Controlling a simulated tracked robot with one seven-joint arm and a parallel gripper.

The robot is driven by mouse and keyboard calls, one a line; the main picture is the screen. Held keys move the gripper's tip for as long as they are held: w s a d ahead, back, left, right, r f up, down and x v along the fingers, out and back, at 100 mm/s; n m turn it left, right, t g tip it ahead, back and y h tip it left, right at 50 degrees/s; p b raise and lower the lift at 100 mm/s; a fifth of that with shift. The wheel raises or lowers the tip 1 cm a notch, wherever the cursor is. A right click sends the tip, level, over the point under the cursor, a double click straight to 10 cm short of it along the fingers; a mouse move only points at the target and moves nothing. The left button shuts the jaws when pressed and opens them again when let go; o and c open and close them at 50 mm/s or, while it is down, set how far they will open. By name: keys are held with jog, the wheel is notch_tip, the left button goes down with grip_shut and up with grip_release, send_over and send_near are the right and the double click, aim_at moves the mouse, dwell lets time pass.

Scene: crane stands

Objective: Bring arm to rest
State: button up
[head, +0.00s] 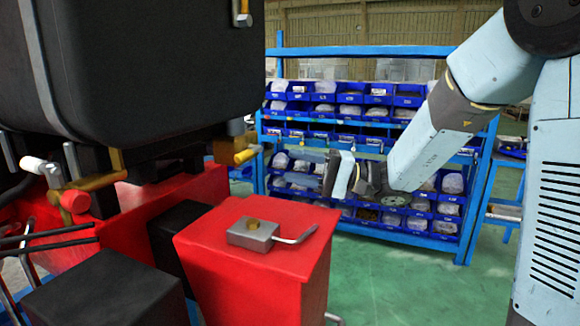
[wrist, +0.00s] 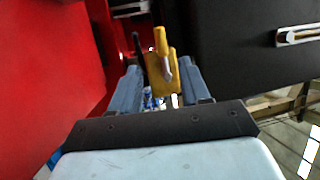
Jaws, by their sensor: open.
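My light-blue and grey arm (head: 430,135) reaches in from the right in the head view. My gripper (head: 303,168) is at its end, pointing left, in the air above and beyond the red box. In the wrist view its two blue-grey fingers (wrist: 163,88) stand apart, with nothing held. A yellow valve handle (wrist: 160,68) shows in the gap between them, seemingly ahead of the fingertips. In the head view a yellow fitting (head: 244,156) lies left of my gripper, with a visible gap. Whether it is the same part I cannot tell.
The red machine (head: 250,270) with a black tank (head: 140,70) fills the left. A metal block with a bent lever (head: 254,234) sits on the red box. A blue rack of bins (head: 350,215) stands behind my arm. Green floor (head: 400,285) is clear at lower right.

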jog(key=s+h, duration=0.1)
jog(key=s, duration=0.1)
jog(key=s+d+f+h, duration=0.1)
jog(key=s+h, duration=0.1)
jog(key=s, duration=0.1)
jog(key=s+d+g+h, duration=0.1)
jog(key=s, duration=0.1)
jog(key=shift+s+d+f+n+h, duration=0.1)
jog(key=shift+s+f+n+h, duration=0.1)
jog(key=shift+f+n+h, duration=0.2)
jog(key=s+d+f+t+h, duration=0.1)
jog(key=s+d+f+h, duration=0.3)
jog(key=s+d+h, duration=0.25)
jog(key=s+d+r+m+t+h, duration=0.1)
jog(key=d+t+h, duration=0.6)
jog(key=d, duration=1.1)
jog(key=shift+s+d+m+h, duration=0.15)
jog(key=shift+s+m+h, duration=0.55)
jog(key=shift+s+h, duration=0.35)
jog(key=shift+d+r, duration=0.1)
